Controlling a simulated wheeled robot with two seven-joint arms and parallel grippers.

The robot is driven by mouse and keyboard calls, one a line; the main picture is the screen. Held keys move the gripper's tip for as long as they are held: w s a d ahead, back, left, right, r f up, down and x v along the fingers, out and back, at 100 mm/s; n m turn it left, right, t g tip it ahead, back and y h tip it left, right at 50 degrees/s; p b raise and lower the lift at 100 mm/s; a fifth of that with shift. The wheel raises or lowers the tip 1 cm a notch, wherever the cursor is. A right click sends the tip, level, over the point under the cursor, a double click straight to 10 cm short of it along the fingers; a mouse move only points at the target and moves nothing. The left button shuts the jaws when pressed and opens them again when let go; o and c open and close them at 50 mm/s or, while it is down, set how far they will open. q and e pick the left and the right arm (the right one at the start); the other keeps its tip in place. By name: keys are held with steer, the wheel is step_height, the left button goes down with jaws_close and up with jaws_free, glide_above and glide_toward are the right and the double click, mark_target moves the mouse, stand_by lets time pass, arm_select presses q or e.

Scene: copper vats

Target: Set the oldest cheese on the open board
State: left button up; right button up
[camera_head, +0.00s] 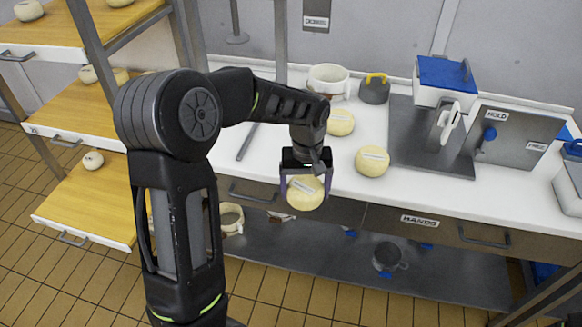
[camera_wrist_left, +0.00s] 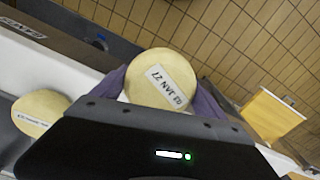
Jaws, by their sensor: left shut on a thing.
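My left gripper (camera_head: 306,180) is shut on a round pale-yellow cheese (camera_head: 305,196), held in front of the counter's edge. In the left wrist view the held cheese (camera_wrist_left: 165,72) bears a white label reading JAN 27; its first digits are hard to read. Two similar labelled cheeses, one (camera_head: 341,122) farther back and one (camera_head: 372,163) nearer, rest on the white counter; their dates are too small to read. A wooden board (camera_head: 95,208) juts out lowest on the rack at left, with a small pale cheese near its back. My right gripper is not in view.
Higher wooden boards (camera_head: 75,108) on the rack hold more cheeses; a rack post stands between. The counter (camera_head: 250,150) carries a white pot (camera_head: 329,81), a dark weight (camera_head: 374,90) and a blue-lidded box (camera_head: 446,80). A drawer (camera_head: 430,222) marked HANDS lies below.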

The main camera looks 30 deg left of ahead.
arm_select(q)
steer(key=d+f+m, duration=0.7)
steer(key=d+f, duration=0.3)
steer(key=f, duration=0.2)
steer(key=shift+a, duration=0.1)
